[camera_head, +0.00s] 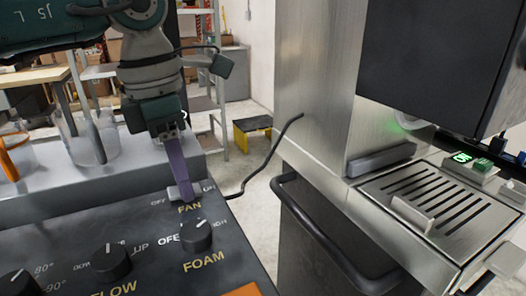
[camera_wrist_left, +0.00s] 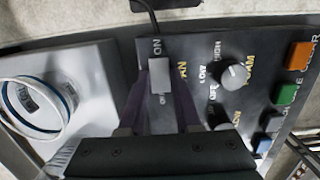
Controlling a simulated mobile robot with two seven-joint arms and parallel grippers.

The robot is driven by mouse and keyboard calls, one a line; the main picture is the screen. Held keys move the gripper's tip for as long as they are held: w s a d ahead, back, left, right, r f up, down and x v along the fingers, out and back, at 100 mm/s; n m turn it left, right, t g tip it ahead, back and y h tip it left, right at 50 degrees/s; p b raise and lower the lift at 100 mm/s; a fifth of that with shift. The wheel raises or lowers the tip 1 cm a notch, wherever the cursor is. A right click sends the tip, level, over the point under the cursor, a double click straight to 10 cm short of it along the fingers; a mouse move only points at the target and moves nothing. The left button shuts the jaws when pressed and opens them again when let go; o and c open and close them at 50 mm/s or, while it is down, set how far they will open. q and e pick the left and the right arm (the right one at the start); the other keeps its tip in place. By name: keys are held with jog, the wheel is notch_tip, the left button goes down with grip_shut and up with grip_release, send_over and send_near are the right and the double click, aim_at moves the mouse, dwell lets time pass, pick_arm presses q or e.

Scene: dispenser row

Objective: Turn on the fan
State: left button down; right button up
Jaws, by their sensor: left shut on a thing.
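The fan switch (camera_head: 185,192) is a small light-grey block on the dark control panel (camera_head: 115,215), above the gold FAN label, with OFF to its left and a partly hidden ON to its right. My left gripper (camera_head: 181,180) comes down from above with its purple fingers at the switch. In the left wrist view the switch (camera_wrist_left: 160,73) sits between the two fingers of my left gripper (camera_wrist_left: 160,88), which is shut on it. ON shows beyond the switch in that view. The exact lever position cannot be told. My right gripper is not in view.
Knobs marked FOAM (camera_head: 196,236) and FLOW (camera_head: 111,262) are close to the switch. Orange (camera_wrist_left: 299,56), green (camera_wrist_left: 286,94) and blue (camera_wrist_left: 262,142) buttons line the panel in the wrist view. A steel machine with a slotted drip tray (camera_head: 432,205) stands at right.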

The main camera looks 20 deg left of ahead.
pick_arm(q)
jog(key=c, duration=0.6)
grip_release()
